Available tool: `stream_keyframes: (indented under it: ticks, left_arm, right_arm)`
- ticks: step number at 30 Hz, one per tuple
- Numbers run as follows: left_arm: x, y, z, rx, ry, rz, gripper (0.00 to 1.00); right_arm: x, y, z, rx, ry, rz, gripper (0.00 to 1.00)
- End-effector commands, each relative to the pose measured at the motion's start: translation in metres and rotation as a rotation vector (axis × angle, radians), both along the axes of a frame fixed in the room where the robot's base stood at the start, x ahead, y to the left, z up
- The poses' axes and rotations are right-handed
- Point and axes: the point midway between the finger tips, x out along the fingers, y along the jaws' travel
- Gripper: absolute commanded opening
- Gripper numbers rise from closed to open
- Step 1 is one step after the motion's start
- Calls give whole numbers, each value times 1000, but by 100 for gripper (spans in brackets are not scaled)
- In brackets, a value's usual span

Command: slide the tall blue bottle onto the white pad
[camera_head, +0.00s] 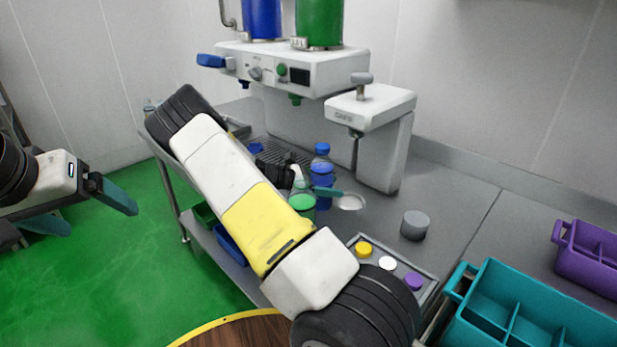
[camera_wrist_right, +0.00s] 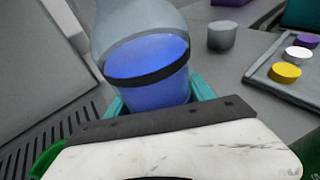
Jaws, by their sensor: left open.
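The tall blue bottle (camera_head: 322,173) stands upright on the steel counter, with a blue cap and blue liquid. The white pad (camera_head: 351,203) is a pale round disc on the counter, just right of the bottle and apart from it. My right gripper (camera_head: 322,191) reaches in low at the bottle. In the right wrist view its teal fingers (camera_wrist_right: 158,98) lie against both sides of the bottle (camera_wrist_right: 148,72), shut on it; the fingertips are partly hidden. My left gripper (camera_head: 88,210) is open and empty over the green floor at far left.
A green-filled bottle (camera_head: 301,203) stands close left of my right gripper. A capping head (camera_head: 370,105) overhangs behind the pad. A grey cylinder (camera_head: 414,225), a cap tray (camera_head: 433,277) and a teal crate (camera_head: 530,320) are to the right. My right arm hides the counter's front.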

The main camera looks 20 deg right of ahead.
Motion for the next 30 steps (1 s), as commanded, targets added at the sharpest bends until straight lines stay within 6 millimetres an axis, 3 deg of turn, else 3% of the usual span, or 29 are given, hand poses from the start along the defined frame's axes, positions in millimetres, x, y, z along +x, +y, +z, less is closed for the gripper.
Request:
stream_keyframes:
  ticks: [1, 5, 11, 24, 30]
  left_arm:
    - [0, 0, 0, 0, 0, 0, 86]
    - [0, 0, 0, 0, 0, 0, 86]
    - [0, 0, 0, 0, 0, 0, 86]
    - [0, 0, 0, 0, 0, 0, 86]
    - [0, 0, 0, 0, 0, 0, 86]
  right_arm:
    - [0, 0, 0, 0, 0, 0, 23]
    - [0, 0, 0, 0, 0, 0, 0]
    - [-1, -3, 0, 0, 0, -1, 0]
    - [-15, -49, 2, -2, 0, -2, 0]
    - [-17, -58, 2, -1, -1, 0, 0]
